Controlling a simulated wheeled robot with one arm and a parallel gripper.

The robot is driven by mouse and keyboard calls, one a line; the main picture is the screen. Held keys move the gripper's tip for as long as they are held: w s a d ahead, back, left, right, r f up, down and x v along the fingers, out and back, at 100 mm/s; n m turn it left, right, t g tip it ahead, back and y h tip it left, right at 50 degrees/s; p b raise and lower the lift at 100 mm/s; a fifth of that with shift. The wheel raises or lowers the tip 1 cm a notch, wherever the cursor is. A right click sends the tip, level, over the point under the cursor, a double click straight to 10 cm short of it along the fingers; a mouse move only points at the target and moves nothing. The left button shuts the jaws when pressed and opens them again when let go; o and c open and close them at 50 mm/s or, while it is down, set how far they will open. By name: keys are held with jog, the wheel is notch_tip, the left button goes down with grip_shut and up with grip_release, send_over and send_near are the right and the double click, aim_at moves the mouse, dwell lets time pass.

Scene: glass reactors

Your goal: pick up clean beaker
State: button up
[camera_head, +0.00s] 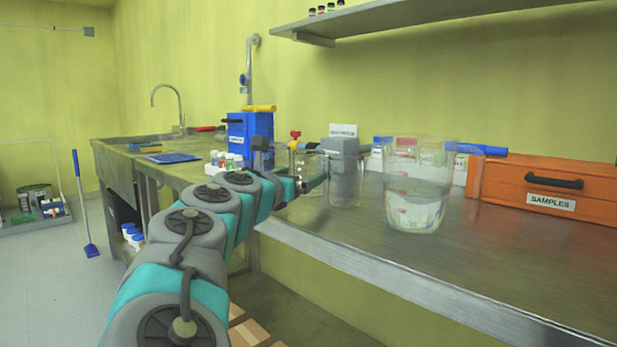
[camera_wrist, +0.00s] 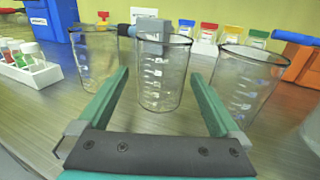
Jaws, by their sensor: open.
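Three clear glass beakers with white markings stand upright in a row on the bench in the wrist view: left (camera_wrist: 97,62), middle (camera_wrist: 160,72) and right (camera_wrist: 243,88). I cannot tell which is the clean one; all three look empty. My gripper (camera_wrist: 158,76) is open, its two green fingers pointing at the middle beaker, which shows between the fingertips. I cannot tell whether they touch it. In the head view a beaker (camera_head: 345,182) shows beyond my gripper, partly overlapped by other glass. A larger glass beaker (camera_head: 417,195), seemingly with clear liquid, stands nearer.
The metal bench (camera_head: 490,255) is clear at the front right. An orange SAMPLES case (camera_head: 540,190) stands at the right, a blue box (camera_head: 250,135) at the back left. A white rack of vials (camera_wrist: 35,68) is left of the beakers. Colour-labelled containers (camera_wrist: 208,36) stand behind.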

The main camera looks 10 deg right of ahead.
aim_at(309, 173)
jog(key=shift+f+x, duration=0.2)
jog(key=shift+x, duration=0.85)
jog(key=shift+f+x, duration=0.15)
jog(key=shift+x, duration=0.95)
jog(key=shift+s, duration=0.1)
jog(key=shift+c, duration=0.2)
jog(key=c, duration=1.1)
jog(key=shift+r, duration=0.15)
